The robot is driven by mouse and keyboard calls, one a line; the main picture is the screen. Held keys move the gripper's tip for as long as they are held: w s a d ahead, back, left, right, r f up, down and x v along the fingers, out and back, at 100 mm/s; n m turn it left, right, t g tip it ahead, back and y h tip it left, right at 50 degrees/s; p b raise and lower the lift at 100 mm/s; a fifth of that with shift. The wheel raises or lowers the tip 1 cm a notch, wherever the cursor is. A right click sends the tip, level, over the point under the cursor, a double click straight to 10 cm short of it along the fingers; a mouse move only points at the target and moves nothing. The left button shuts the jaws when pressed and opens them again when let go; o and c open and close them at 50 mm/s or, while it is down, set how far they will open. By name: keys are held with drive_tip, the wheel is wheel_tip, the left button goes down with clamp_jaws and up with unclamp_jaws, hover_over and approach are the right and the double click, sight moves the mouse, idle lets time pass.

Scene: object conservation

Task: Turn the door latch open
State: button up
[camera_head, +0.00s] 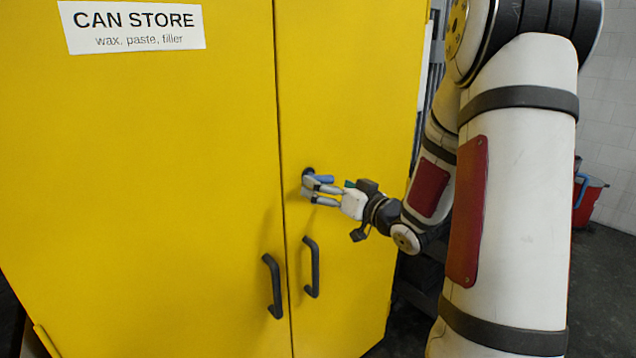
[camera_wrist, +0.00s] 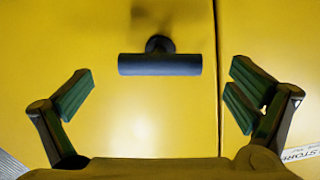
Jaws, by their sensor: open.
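The door latch (camera_head: 322,178) is a short dark blue-grey bar on a round dark mount, high on the right door (camera_head: 355,100) of a yellow cabinet. In the wrist view the latch (camera_wrist: 160,64) lies level across the picture, ahead of my gripper (camera_wrist: 160,95) and between the lines of its two fingers. The gripper is open, its green-padded fingers spread wide to either side of the bar, and nothing is between them. In the head view my gripper (camera_head: 312,190) is close to the latch and partly overlaps it. Contact cannot be told there.
Two dark pull handles, left (camera_head: 273,286) and right (camera_head: 311,267), stand out below the latch beside the door seam. A "CAN STORE" label (camera_head: 132,27) is on the left door. A red bin (camera_head: 588,200) stands on the floor at far right.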

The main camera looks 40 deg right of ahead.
sight(322, 181)
drive_tip(key=shift+w, duration=1.9)
drive_tip(key=shift+c, duration=0.6)
drive_tip(key=c, duration=0.8)
drive_tip(key=shift+a+f+n+b, duration=0.1)
drive_tip(key=shift+n+b, duration=0.65)
drive_tip(key=shift+n, duration=0.75)
drive_tip(key=o, duration=0.9)
drive_tip(key=shift+s, duration=0.1)
